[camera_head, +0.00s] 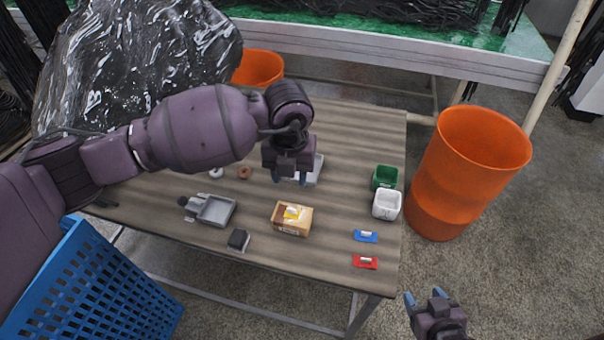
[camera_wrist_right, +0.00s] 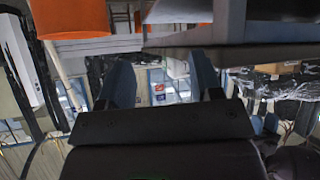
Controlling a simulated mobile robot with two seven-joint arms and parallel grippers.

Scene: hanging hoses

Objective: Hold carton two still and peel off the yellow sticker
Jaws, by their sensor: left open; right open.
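One cardboard carton (camera_head: 291,219) stands on the wooden table in the head view, with a yellow sticker (camera_head: 292,212) on its top. I cannot read a number on it. My left gripper (camera_head: 289,180) points down above the table behind the carton, over a grey tray (camera_head: 314,172). It is open, apart from the carton, and its arm hides part of the table's far side. My right gripper (camera_head: 427,302) is open and empty, off the table's front right corner. Its two fingers also show in the right wrist view (camera_wrist_right: 160,85), with nothing between them.
A green box (camera_head: 385,178), a white box (camera_head: 386,205), a blue piece (camera_head: 366,236) and a red piece (camera_head: 365,262) lie along the table's right side. A grey dustpan-like tray (camera_head: 215,210) and black block (camera_head: 238,240) are left. An orange bin (camera_head: 470,165) stands right.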

